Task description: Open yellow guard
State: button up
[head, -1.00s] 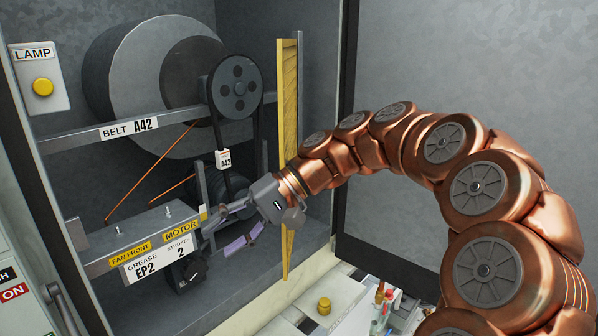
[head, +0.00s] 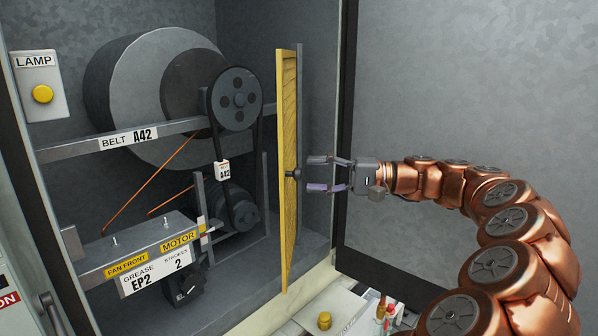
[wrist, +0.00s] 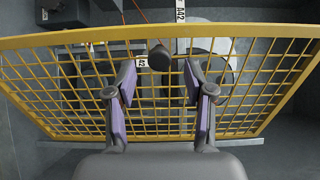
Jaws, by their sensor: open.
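The yellow guard (head: 287,130) stands upright, swung out edge-on to the head camera, beside the belt and pulleys. A dark round knob (head: 294,174) sticks out of its right face. My gripper (head: 308,174) is open and empty, just right of the guard, with its fingers pointing at the knob. In the wrist view the guard (wrist: 245,34) is a yellow mesh frame filling the width. The knob (wrist: 159,58) lies just beyond and between the tips of my open gripper (wrist: 158,70). I cannot tell whether the fingers touch the guard.
Behind the guard are the belt pulley (head: 237,98), a large fan drum (head: 120,85) and a motor (head: 232,207). A dark panel (head: 450,110) stands at the right behind my arm. Below is a tray (head: 345,312) with a yellow knob (head: 324,321) and small bottles.

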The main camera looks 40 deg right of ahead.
aim_at(298, 174)
jog(key=shift+p+x, duration=0.45)
jog(key=shift+x, duration=1.7)
grip_shut()
